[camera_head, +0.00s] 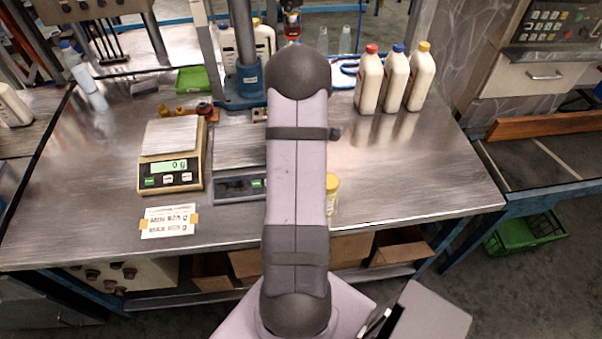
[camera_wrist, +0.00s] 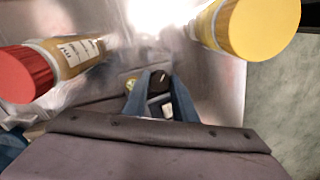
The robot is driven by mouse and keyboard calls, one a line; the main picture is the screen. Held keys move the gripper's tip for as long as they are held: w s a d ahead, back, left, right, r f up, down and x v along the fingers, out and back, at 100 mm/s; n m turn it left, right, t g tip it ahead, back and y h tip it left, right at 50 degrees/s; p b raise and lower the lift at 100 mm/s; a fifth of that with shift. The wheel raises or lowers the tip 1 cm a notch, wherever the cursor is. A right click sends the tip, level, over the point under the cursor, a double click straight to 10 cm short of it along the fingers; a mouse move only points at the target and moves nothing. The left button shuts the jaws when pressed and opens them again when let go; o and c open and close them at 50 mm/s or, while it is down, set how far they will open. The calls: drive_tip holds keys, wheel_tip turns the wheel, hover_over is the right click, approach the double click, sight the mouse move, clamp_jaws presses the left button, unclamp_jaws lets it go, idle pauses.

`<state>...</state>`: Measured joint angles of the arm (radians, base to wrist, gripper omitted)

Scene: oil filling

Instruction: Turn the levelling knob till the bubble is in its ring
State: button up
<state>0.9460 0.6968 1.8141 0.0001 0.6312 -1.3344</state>
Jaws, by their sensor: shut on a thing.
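In the wrist view, my gripper (camera_wrist: 160,80) has its two blue fingers on either side of a dark round knob (camera_wrist: 158,79), shut on it. A small yellow-green round bubble level (camera_wrist: 130,84) shows just left of the knob, partly behind the left finger. The bubble and its ring are too small to tell apart. In the head view, my arm hides the gripper, the knob and the level. A low scale (camera_head: 232,186) with a green-lit display is partly hidden behind the arm.
Close to my gripper in the wrist view are a red-capped bottle (camera_wrist: 62,62) and a yellow-capped one (camera_wrist: 240,28). Another scale (camera_head: 171,160) stands left, a card (camera_head: 168,221) before it. Three capped bottles (camera_head: 395,80) stand back right; the table's right front is clear.

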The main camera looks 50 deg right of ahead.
idle(0.3)
drive_tip(key=o, duration=1)
drive_tip(key=shift+o, duration=0.2)
